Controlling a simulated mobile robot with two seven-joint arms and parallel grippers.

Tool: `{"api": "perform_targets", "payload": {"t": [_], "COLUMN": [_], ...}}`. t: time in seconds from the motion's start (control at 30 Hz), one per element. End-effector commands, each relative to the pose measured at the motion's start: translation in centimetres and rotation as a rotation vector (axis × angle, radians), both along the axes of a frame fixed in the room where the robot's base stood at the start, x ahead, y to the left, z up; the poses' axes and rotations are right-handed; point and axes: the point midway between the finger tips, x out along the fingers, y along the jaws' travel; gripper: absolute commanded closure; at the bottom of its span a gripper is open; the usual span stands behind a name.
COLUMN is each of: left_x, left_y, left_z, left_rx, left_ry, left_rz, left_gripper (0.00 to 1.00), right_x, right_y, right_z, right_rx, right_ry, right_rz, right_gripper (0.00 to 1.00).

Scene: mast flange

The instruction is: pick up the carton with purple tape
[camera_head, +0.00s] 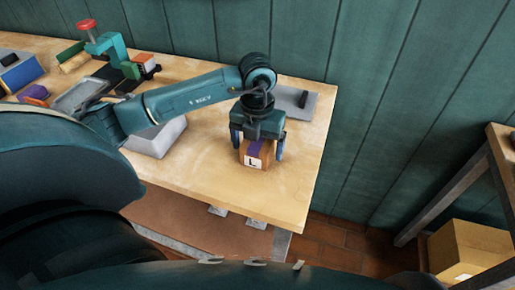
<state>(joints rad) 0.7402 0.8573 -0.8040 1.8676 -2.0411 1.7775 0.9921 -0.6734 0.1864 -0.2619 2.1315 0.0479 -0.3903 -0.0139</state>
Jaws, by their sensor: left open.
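The carton with purple tape (261,160) is a small brown box with a purple strip on top and a white label marked "L" on its front. It stands on the wooden table towards the right end. My left gripper (260,146) is directly above it, pointing down, open, with one finger on each side of the carton. I cannot tell whether the fingers touch its sides. The gripper body hides the back of the carton's top. My right gripper is not in view.
A grey plate with a black item (299,101) lies behind the gripper. A grey block (158,138) sits under my left arm. A green clamp-like tool with a red knob (104,42) and other boxes are at the far left. A cardboard box (466,250) is under a side bench.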

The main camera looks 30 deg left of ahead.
Motion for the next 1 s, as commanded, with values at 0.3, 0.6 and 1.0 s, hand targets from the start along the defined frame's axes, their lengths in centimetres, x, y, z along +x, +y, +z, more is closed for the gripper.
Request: {"api": "perform_targets", "payload": {"t": [0.3, 0.6, 1.0], "left_x": [0.01, 0.01, 0.06], "left_y": [-0.04, -0.04, -0.05], "left_z": [0.05, 0.07, 0.31], "left_rx": [-0.001, -0.001, -0.001], "left_ry": [0.000, 0.000, -0.002], "left_rz": [0.000, 0.000, 0.000], "left_gripper": [0.31, 0.55, 0.68], "right_x": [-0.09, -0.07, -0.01], "right_y": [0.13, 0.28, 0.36], "right_z": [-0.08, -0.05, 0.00], "right_rx": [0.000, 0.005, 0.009], "right_ry": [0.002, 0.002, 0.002], "right_rz": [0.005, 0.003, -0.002], "right_gripper": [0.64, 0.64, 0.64]}}
